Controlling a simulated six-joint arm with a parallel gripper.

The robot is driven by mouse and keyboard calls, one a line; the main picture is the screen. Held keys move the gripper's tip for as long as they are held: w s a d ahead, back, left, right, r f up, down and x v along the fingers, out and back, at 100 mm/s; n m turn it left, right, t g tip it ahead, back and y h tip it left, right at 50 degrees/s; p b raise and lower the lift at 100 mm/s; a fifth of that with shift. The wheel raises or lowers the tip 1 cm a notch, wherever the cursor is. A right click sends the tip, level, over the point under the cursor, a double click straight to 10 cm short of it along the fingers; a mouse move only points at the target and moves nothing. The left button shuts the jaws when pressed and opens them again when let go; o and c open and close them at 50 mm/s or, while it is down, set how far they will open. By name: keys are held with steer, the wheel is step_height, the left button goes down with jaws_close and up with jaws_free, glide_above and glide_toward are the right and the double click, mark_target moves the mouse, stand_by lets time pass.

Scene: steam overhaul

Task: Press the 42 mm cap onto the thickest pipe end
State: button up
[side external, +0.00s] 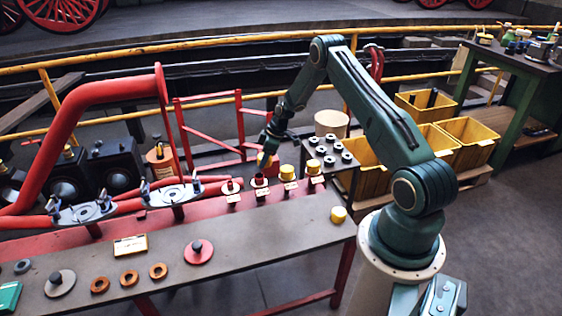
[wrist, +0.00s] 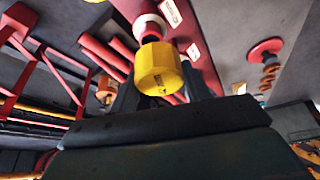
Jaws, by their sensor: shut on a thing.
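My gripper (side external: 267,150) is shut on a yellow cap (side external: 264,160), holding it above the row of short upright pipe ends at the back of the bench. In the wrist view the cap (wrist: 158,68) sits between the two dark fingers of my gripper (wrist: 160,80). A pipe end with a pale ring (wrist: 149,27) shows just beyond the cap there, partly hidden by it. In the side view, the left pipe end (side external: 231,187) and the one beside it (side external: 259,181) are uncapped. Two pipe ends to the right carry yellow caps (side external: 287,172) (side external: 314,168). I cannot tell which pipe is thickest.
Another yellow cap (side external: 338,214) stands at the right end of the grey bench (side external: 240,232). Rings, discs and a small yellow-edged box (side external: 130,245) lie on the bench's left. A dark stand with several grey rings (side external: 329,150) is behind right. Yellow crates (side external: 474,140) stand farther right.

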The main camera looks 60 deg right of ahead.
steer(key=shift+w+d+f+m, duration=0.15)
steer(key=shift+w+m, duration=0.25)
steer(key=shift+w, duration=1)
steer(key=shift+f, duration=0.2)
glide_above(258, 175)
steer(key=shift+s+f, duration=0.15)
steer(key=shift+f, duration=1)
steer(key=shift+s+f, duration=0.15)
steer(key=shift+f, duration=0.95)
steer(key=shift+f, duration=2.1)
stand_by(0.5)
steer(key=o, duration=1)
steer(key=shift+r, duration=0.1)
steer(key=shift+c, duration=0.3)
